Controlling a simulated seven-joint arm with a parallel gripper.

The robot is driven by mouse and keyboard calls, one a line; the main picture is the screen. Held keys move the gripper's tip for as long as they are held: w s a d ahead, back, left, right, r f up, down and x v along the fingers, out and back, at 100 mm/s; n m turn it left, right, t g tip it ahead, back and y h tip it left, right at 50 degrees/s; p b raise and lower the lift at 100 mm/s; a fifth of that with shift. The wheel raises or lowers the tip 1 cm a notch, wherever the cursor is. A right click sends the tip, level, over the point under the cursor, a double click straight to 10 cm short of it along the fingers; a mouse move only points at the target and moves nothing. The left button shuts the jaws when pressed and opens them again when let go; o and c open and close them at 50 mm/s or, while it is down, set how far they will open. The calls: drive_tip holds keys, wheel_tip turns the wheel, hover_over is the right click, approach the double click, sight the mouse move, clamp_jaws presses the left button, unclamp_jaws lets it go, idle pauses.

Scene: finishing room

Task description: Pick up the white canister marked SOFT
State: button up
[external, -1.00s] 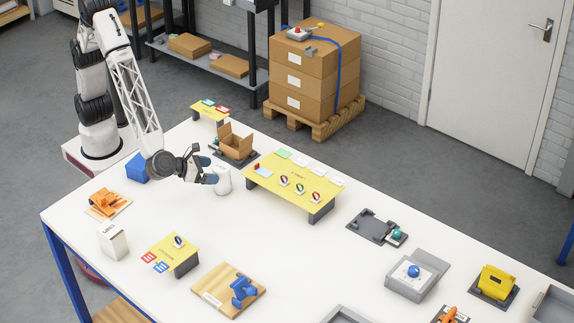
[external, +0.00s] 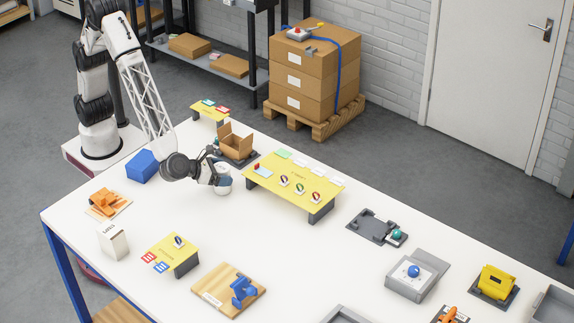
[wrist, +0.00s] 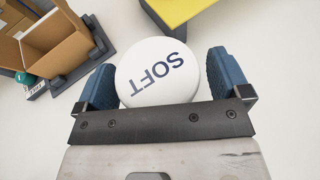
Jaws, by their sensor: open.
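The white canister (wrist: 155,72) shows its round lid with dark letters SOFT in the wrist view. It stands upright on the white table, and in the external view the canister (external: 223,171) is partly hidden by my gripper. My gripper (external: 223,183) is open around it. In the wrist view the blue fingers of my gripper (wrist: 160,82) lie on the left and right of the lid. The left finger is very close to the canister and the right one has a small gap; I cannot tell whether either touches.
An open cardboard box (external: 236,143) on a dark base stands just behind the canister. A low yellow stand (external: 265,177) with labels and rings is close on the right. A blue block (external: 143,166) lies to the left. The table in front of the canister is clear.

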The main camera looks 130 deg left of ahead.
sight(220, 166)
drive_tip(key=shift+c, duration=0.3)
drive_tip(key=c, duration=1.1)
drive_tip(key=shift+r, duration=0.15)
drive_tip(key=shift+r, duration=1.45)
drive_tip(key=shift+s+r, duration=0.25)
drive_tip(key=s, duration=0.5)
drive_tip(key=s+r, duration=0.1)
drive_tip(key=s, duration=0.9)
drive_tip(key=shift+s+a+r, duration=0.1)
drive_tip(key=shift+s+r, duration=0.05)
drive_tip(key=shift+s, duration=0.1)
